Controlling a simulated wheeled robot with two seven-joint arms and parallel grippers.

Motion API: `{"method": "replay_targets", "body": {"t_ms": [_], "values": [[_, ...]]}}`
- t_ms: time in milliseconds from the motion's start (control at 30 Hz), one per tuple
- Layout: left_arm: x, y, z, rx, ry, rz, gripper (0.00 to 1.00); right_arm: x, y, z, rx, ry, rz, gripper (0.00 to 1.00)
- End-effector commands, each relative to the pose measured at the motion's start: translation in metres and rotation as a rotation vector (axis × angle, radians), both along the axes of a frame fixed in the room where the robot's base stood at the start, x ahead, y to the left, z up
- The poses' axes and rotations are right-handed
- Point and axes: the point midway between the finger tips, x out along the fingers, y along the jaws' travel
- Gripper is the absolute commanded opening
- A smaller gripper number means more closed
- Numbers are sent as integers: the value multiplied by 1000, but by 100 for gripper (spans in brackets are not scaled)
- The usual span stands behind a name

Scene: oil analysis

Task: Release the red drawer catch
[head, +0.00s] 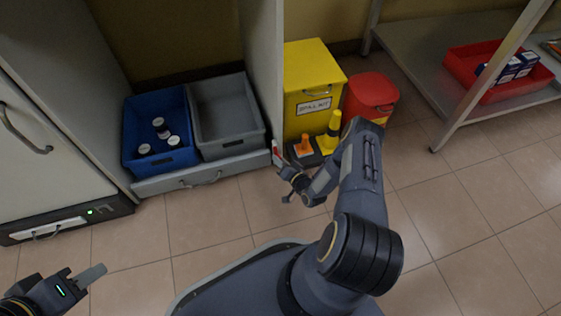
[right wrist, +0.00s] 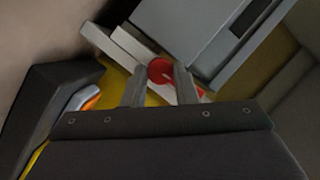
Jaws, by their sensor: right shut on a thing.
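The red catch (right wrist: 160,70) sits between the two fingers of my right gripper (right wrist: 161,84) in the right wrist view, and the gripper is shut on it. In the head view the red catch (head: 277,153) shows on the cabinet's right upright, at the right end of the low drawer (head: 225,171). My right gripper (head: 283,168) reaches it there and partly hides it. The drawer has a handle on its front and holds a blue bin (head: 130,130) and a grey bin (head: 231,144). My left gripper (head: 84,279) is at the bottom left, away from the drawer; its opening is unclear.
Several white-capped containers (head: 160,128) are in the blue bin. A yellow spill kit box (head: 310,80), a red bin (head: 372,95) and small cones (head: 332,130) stand right of the upright. A metal shelf (head: 430,60) holds a red crate (head: 500,92). The floor in front is clear.

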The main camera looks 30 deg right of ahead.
Motion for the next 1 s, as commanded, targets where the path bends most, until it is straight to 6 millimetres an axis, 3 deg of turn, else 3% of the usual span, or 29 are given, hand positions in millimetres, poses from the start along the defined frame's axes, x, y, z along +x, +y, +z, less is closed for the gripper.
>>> {"method": "replay_targets", "body": {"t_ms": [300, 767, 800, 967, 1000], "values": [[0, 0, 0, 0, 0, 0, 36, -1, 0, -2, 95, -20, 1, 3], [0, 0, 0, 0, 0, 0, 36, -1, 0, -2, 108, -22, 0, 3], [0, 0, 0, 0, 0, 0, 36, -1, 0, -2, 108, -22, 0, 27], [0, 0, 0, 0, 0, 0, 36, -1, 0, -2, 107, -24, 0, 48], [0, 0, 0, 0, 0, 0, 36, -1, 0, -1, 107, -24, 0, 48]]}}
